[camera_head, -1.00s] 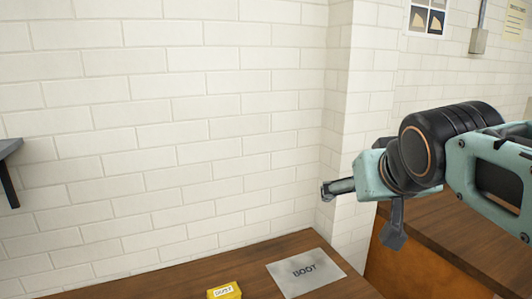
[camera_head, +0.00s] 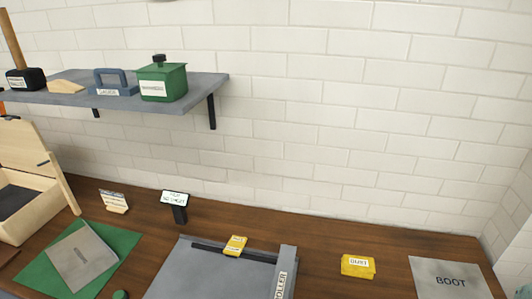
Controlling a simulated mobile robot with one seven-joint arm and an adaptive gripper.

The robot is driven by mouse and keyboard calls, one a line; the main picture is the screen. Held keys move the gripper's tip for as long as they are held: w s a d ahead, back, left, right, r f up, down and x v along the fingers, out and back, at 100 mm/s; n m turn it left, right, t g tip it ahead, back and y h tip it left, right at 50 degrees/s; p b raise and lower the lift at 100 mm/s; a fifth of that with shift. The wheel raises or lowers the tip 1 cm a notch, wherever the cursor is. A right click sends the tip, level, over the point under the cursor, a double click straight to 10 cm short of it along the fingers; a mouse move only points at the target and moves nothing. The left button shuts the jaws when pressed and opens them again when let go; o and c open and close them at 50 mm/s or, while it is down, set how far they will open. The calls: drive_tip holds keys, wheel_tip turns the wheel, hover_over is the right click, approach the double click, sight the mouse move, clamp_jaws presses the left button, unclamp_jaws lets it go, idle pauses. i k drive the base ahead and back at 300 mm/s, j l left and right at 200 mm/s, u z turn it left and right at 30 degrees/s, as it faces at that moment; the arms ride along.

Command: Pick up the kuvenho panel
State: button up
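A grey panel (camera_head: 78,268) with a dark label lies on a green mat (camera_head: 118,242) at the lower left of the wooden table; its label is too small to read. Another flat grey panel, marked BOOT (camera_head: 450,277), lies at the lower right. No label that I can read says kuvenho, so I cannot tell which thing bears that name. My gripper is out of view; only a pale teal sliver of what may be my arm shows at the lower right edge.
A yellow DUST block (camera_head: 358,266) sits left of the BOOT panel. A large grey board (camera_head: 195,270) with a yellow piece (camera_head: 235,245) lies mid-table. An open wooden box (camera_head: 32,220) stands left. A shelf (camera_head: 200,92) holds a green pot (camera_head: 163,80), a blue-handled tool and a mallet.

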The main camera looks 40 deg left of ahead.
sight(80, 258)
drive_tip(key=u, duration=2.9)
drive_tip(key=i+j+z, duration=0.1)
drive_tip(key=z, duration=0.25)
drive_tip(key=i+j+z, duration=0.1)
drive_tip(key=z, duration=0.2)
drive_tip(key=i+j+z, duration=0.1)
drive_tip(key=z, duration=0.25)
drive_tip(key=i+j+z, duration=0.15)
drive_tip(key=j, duration=0.25)
drive_tip(key=i+j+z, duration=0.15)
drive_tip(key=j, duration=0.7)
drive_tip(key=i+j+z, duration=0.1)
drive_tip(key=j, duration=0.7)
drive_tip(key=k+j, duration=0.15)
drive_tip(key=j, duration=0.2)
drive_tip(key=j+z, duration=0.1)
drive_tip(key=j, duration=0.25)
drive_tip(key=k, duration=0.05)
